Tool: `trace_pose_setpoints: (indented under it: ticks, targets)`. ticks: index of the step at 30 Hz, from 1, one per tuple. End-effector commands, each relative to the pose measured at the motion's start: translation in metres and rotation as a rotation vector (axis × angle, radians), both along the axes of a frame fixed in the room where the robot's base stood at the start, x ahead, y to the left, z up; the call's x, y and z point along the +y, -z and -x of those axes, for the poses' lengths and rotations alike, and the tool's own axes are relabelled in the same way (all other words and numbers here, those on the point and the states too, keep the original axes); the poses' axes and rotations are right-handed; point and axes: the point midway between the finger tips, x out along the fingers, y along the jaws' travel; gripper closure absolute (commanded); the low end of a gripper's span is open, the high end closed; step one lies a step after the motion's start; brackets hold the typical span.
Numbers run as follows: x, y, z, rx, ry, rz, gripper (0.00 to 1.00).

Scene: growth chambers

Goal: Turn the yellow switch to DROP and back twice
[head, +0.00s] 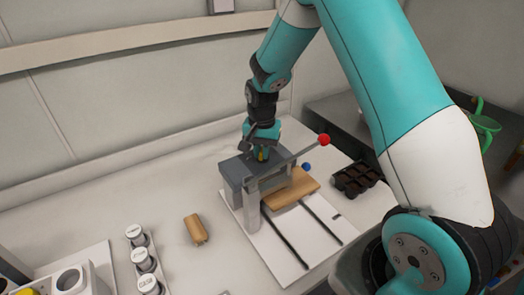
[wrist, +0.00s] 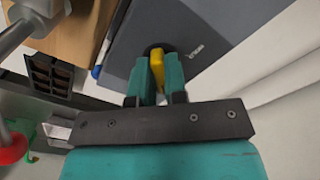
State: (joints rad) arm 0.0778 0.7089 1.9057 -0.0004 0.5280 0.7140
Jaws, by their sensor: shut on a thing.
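The yellow switch (wrist: 157,66) sits on the grey top of the press-like device (wrist: 205,35), with a dark round base around it and a small label beside it that I cannot read. My gripper (wrist: 156,72) is shut on the switch, one teal finger on each side of it. In the head view my gripper (head: 262,150) points down onto the top of the grey device (head: 236,175), and a bit of yellow shows between the fingers. Which position the switch points to cannot be read.
A lever with a red ball (head: 323,140) sticks out right of my gripper. A blue ball (head: 307,167) and a wooden block (head: 292,188) are below it. A black cell tray (head: 356,178) lies right. A tan roll (head: 195,229) and white-capped jars (head: 143,258) stand left.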

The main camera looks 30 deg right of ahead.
Motion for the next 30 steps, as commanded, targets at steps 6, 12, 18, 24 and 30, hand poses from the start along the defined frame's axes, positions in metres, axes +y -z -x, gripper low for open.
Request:
trace_pose_setpoints:
  ticks: [6,12,18,24,30]
  targets:
    - [-0.001,-0.002,-0.002,-0.006,0.016,0.002,1.0]
    - [-0.001,-0.002,-0.002,-0.006,0.017,0.002,1.0]
    - [-0.001,-0.002,-0.002,-0.005,0.015,0.002,0.61]
    - [0.0,-0.001,-0.001,-0.003,0.014,0.001,0.61]
    - [0.0,-0.011,-0.001,-0.005,0.013,0.001,0.61]
